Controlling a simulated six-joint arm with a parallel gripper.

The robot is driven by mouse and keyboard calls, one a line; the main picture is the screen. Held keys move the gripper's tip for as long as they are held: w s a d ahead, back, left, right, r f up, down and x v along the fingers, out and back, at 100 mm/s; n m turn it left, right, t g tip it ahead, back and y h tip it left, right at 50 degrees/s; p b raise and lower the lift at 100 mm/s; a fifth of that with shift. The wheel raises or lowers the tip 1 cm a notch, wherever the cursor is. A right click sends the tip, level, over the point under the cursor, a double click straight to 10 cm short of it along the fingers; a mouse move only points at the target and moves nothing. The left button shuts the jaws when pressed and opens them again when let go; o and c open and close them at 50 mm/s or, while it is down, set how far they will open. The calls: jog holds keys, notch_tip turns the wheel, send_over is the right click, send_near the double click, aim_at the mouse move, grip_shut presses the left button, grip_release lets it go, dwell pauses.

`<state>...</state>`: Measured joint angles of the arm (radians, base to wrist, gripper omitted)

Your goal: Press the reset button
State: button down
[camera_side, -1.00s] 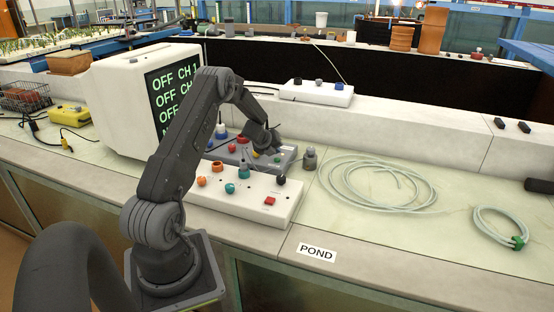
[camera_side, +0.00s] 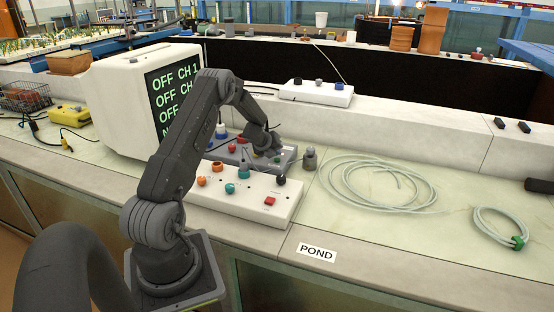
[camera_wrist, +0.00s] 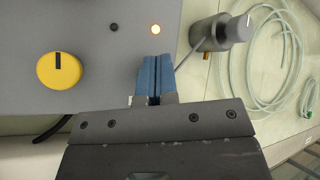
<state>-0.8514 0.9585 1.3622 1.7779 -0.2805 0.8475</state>
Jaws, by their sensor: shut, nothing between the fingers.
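My gripper (camera_wrist: 155,75) is shut and empty, its blue fingertips together over a grey control box (camera_wrist: 95,55). In the side view my gripper (camera_side: 268,153) is low over that box (camera_side: 287,151). No button labelled reset can be read. A red square button (camera_side: 269,201) is on the white box (camera_side: 243,207) in front. Anything under my fingertips is hidden.
A grey post (camera_side: 310,160) stands at the box's right end; it also shows in the wrist view (camera_wrist: 222,32). A coiled clear hose (camera_side: 380,187) lies to the right. A monitor (camera_side: 140,95) stands left. Bench is clear near the POND label (camera_side: 316,252).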

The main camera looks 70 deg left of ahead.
aim_at(276, 158)
jog(key=shift+f, duration=0.55)
dwell(0.7)
jog(key=shift+r, duration=0.95)
notch_tip(276, 158, up, 6)
dwell(0.5)
dwell(0.3)
